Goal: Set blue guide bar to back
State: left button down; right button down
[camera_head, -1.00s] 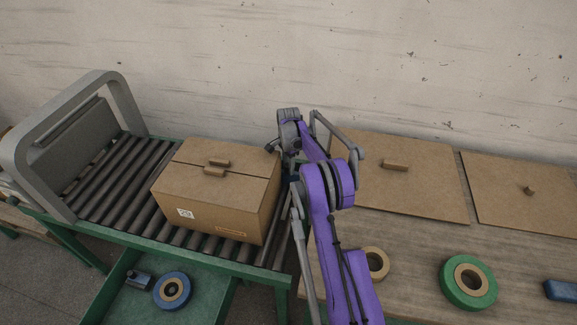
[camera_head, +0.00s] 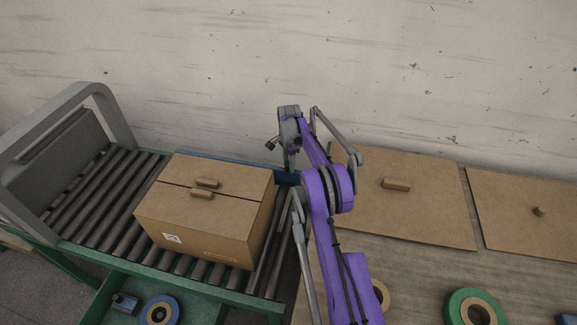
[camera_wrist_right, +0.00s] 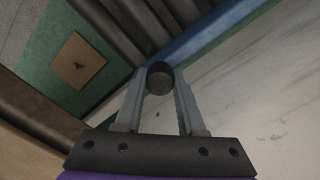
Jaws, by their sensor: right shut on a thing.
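The blue guide bar (camera_head: 226,157) runs along the wall side of the roller conveyor, behind the cardboard box (camera_head: 205,210); the box hides part of it. It also shows as a blue strip in the right wrist view (camera_wrist_right: 215,32). My right gripper (camera_wrist_right: 160,80) is shut on a dark round knob (camera_wrist_right: 160,86) beside the bar. In the head view my right arm reaches down at the bar's right end, and its fingertips are hard to make out. My left gripper is not in view.
A grey arch (camera_head: 70,150) stands over the conveyor's left end. Cardboard lids (camera_head: 430,215) lie on the wooden table at the right, with a green ring (camera_head: 456,304) in front. A blue ring (camera_head: 160,311) lies in the green tray below. The wall is close behind.

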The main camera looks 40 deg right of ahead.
jog(key=shift+d+r, duration=0.15)
jog(key=shift+d, duration=0.05)
jog(key=c, duration=0.8)
grip_release()
jog(key=shift+w, duration=0.1)
jog(key=shift+c, duration=0.2)
jog(key=o, duration=0.3)
jog(key=shift+o, duration=0.2)
notch_tip(320, 180, up, 11)
jog(key=shift+f, duration=0.2)
